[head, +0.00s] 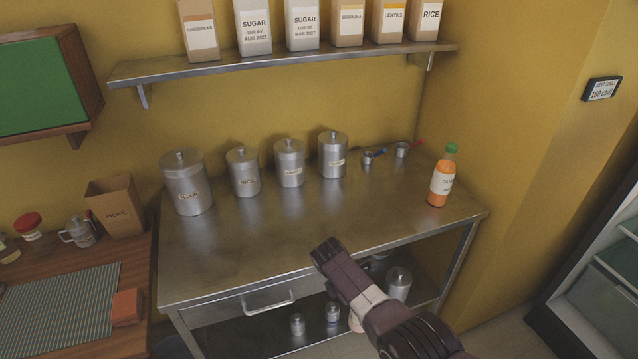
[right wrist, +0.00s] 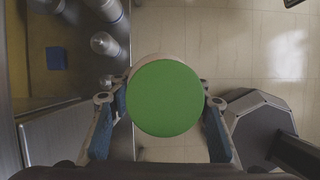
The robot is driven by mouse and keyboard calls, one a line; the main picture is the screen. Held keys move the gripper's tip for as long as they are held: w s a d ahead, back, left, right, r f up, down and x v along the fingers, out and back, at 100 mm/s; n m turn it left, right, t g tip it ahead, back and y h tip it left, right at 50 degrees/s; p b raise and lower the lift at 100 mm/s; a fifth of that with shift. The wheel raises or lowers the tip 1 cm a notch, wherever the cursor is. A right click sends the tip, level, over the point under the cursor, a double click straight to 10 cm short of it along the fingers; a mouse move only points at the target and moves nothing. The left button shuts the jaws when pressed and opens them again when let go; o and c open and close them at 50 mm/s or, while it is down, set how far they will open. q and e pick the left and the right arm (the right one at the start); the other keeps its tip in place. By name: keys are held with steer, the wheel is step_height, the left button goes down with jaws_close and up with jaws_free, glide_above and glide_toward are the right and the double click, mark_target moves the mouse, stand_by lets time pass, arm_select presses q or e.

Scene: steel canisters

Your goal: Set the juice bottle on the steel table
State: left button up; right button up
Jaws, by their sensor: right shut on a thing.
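The juice bottle (head: 442,178), orange with a white label and green cap, stands upright on the right end of the steel table (head: 330,222). My right arm comes in from the bottom right of the head view and reaches over the table's front edge, apart from the bottle. In the right wrist view my right gripper (right wrist: 164,108) is shut on a round thing with a green top (right wrist: 165,98) and a pale side. In the head view the arm mostly hides this thing; a pale bit shows below it. My left gripper is not in view.
Steel canisters (head: 187,183) line the back of the table, with small measuring cups (head: 368,158) at right. The table's middle and front are clear. Canisters (head: 398,283) stand on the lower shelf. Packages (head: 303,25) stand on the wall shelf. A wooden counter (head: 130,262) adjoins at left.

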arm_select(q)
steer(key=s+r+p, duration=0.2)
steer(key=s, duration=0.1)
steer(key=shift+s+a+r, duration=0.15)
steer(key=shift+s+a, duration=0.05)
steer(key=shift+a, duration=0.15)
arm_select(e)
steer(key=r, duration=0.2)
steer(key=w+r, duration=0.1)
steer(key=r, duration=0.1)
steer(key=shift+r, duration=0.25)
